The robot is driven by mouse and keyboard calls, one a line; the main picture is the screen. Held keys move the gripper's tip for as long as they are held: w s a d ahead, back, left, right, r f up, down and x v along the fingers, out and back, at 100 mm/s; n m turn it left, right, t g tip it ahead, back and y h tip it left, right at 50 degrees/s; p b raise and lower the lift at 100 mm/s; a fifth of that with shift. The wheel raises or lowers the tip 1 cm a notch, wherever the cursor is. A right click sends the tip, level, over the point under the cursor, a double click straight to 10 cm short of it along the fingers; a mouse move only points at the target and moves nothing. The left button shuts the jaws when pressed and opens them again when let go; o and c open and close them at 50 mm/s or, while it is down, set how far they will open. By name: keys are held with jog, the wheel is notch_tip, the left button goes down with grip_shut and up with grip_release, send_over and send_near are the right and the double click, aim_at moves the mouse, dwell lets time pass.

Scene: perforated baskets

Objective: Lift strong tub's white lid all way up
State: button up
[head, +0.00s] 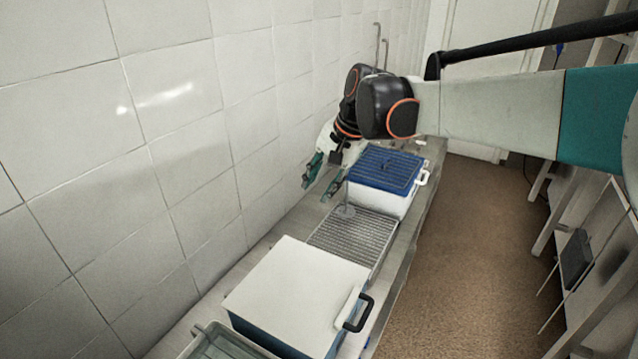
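A tub with a flat white lid (295,290) stands on the bench in the lower middle of the head view. The lid lies closed on top, and a strip of the tub's blue body (262,338) shows below it. A white piece with a black handle (358,312) is at its right side. My gripper (322,190) is above the bench, beyond the tub and to the left of a blue-lidded box. Its teal fingers are spread apart with nothing visible between them. It is clear of the white lid.
A white box with a blue lid (388,170) stands farther along the bench. A wire rack (355,238) lies between it and the tub. A grey-green basket (225,345) is at the near edge. The tiled wall (150,170) bounds the left; open floor (480,240) lies right.

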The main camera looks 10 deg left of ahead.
jog(key=p+v, duration=0.3)
jog(key=v, duration=0.3)
jog(key=shift+d+r, duration=0.25)
jog(key=shift+r, duration=0.1)
dwell(0.3)
jog(key=shift+s, duration=0.1)
